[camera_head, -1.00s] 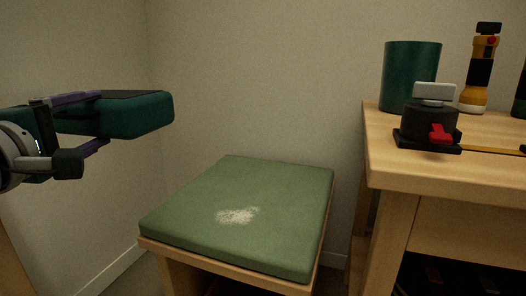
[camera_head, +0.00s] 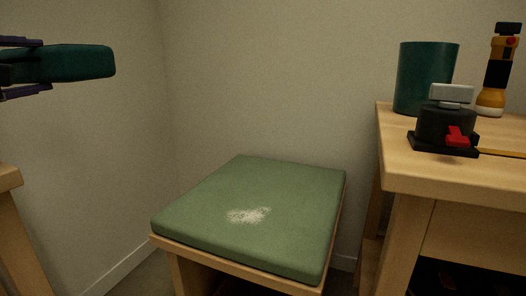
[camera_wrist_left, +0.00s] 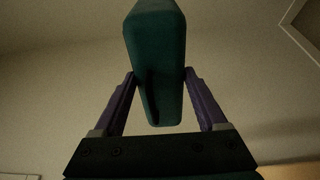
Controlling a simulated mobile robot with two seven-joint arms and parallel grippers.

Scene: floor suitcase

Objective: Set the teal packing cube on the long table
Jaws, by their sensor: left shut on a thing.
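The teal packing cube (camera_head: 85,62) is in the air at the upper left of the head view. My left gripper (camera_head: 42,65) is shut on it, with one purple finger above and one below. In the left wrist view the cube (camera_wrist_left: 155,40) sits between the two purple fingers and extends beyond them. A wooden table (camera_head: 450,180) stands at the right, and a wooden corner (camera_head: 8,178) shows at the left edge below the cube. I cannot tell which of these is the long table. My right gripper is not in view.
A stool with a green cushion (camera_head: 250,215) bearing a pale patch stands in the middle. The right table holds a dark green cylinder (camera_head: 425,78), a black device with a red part (camera_head: 446,125) and a yellow-black flashlight (camera_head: 499,72). Walls close off the back and left.

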